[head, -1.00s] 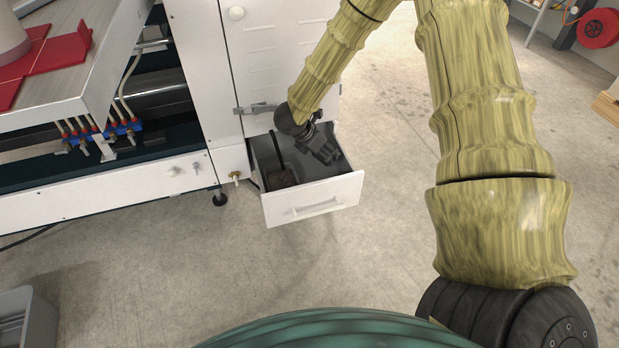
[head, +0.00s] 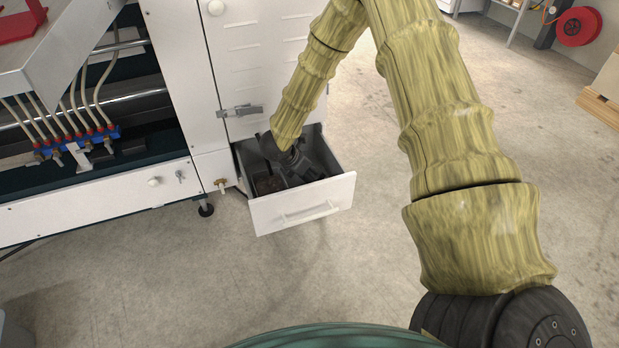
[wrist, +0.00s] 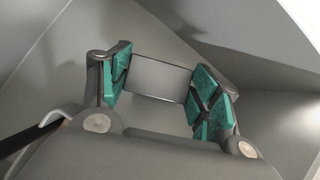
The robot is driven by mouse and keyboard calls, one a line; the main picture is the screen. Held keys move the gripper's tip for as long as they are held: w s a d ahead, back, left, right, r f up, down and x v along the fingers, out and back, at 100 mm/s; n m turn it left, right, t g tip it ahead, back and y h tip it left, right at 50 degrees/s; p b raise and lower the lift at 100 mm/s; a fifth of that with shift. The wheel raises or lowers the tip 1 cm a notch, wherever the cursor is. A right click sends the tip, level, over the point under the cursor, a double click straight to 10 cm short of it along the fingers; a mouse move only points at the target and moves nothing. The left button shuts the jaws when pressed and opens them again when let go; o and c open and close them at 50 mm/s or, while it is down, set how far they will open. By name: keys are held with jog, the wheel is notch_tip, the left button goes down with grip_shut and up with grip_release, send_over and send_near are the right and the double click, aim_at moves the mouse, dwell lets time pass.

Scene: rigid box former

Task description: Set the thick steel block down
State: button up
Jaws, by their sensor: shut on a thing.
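My gripper (head: 310,172) is down inside the open white drawer (head: 302,205) of the machine cabinet. In the wrist view my gripper (wrist: 162,86) has its green pads shut on the two ends of the thick steel block (wrist: 158,78), a plain grey rectangular piece. The grey drawer walls and floor surround it. I cannot tell whether the block touches the drawer floor. In the head view the block is hidden or too dark to make out.
A dark brown item (head: 268,184) lies in the left part of the drawer. The white cabinet (head: 262,60) with a latch (head: 240,111) rises just behind it. Hoses and blue fittings (head: 85,143) are at the left. The concrete floor in front is clear.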

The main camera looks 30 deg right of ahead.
jog(key=shift+f, duration=0.7)
jog(key=o, duration=1.3)
jog(key=shift+r, duration=0.1)
jog(key=p+v, duration=0.4)
jog(key=v, duration=0.8)
jog(key=shift+d, duration=0.1)
